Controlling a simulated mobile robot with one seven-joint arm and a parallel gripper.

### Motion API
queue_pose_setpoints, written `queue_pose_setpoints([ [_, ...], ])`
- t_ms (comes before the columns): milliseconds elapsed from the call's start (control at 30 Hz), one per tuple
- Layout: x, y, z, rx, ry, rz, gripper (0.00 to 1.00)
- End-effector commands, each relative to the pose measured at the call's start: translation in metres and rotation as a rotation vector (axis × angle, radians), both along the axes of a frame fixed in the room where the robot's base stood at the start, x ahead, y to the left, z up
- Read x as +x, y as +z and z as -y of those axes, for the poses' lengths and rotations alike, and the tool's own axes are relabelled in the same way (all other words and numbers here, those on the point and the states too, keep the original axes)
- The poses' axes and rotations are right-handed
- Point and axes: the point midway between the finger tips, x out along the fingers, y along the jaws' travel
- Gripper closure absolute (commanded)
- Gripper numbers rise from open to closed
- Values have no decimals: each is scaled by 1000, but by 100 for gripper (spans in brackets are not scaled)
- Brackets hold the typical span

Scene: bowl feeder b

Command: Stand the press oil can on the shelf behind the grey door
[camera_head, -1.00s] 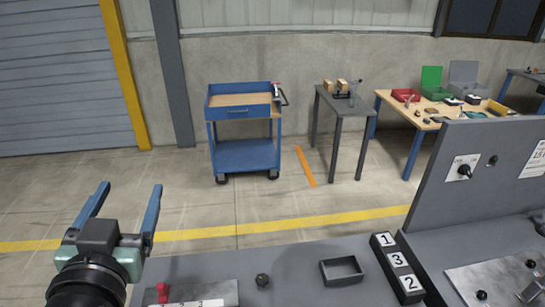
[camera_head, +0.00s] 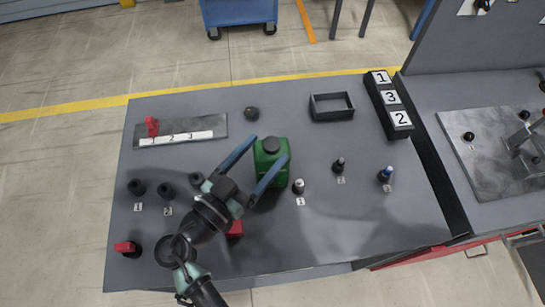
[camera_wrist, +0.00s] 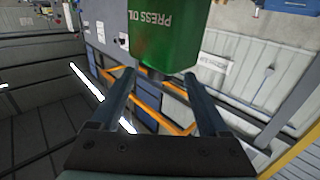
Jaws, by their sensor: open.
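The press oil can (camera_head: 270,163) is a green can with a dark cap on the grey bench in the head view. Its label reads PRESS OIL upside down in the wrist view (camera_wrist: 165,35). My gripper (camera_head: 271,148) is open at the can, with one blue finger on each side of it in the head view. In the wrist view the fingertips (camera_wrist: 160,74) are apart near the can's cap end. I cannot tell whether they touch it. I cannot make out a grey door or its shelf for certain.
Small knobs and pegs, some numbered, stand around the can, including a white-topped one (camera_head: 298,186) close on its right. A small open tray (camera_head: 332,107) and a 1-3-2 block (camera_head: 390,103) lie behind right. A red-handled plate (camera_head: 180,130) is behind left.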

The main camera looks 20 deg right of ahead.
Motion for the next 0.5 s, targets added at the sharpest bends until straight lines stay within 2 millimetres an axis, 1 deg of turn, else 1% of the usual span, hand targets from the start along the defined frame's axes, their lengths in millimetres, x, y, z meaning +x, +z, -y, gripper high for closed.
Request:
queue_pose_setpoints([
  [33,3,1,5,0,-1,-1,22],
  [233,10,2,17,0,-1,-1,22],
  [500,27,1,50,0,-2,-2,22],
])
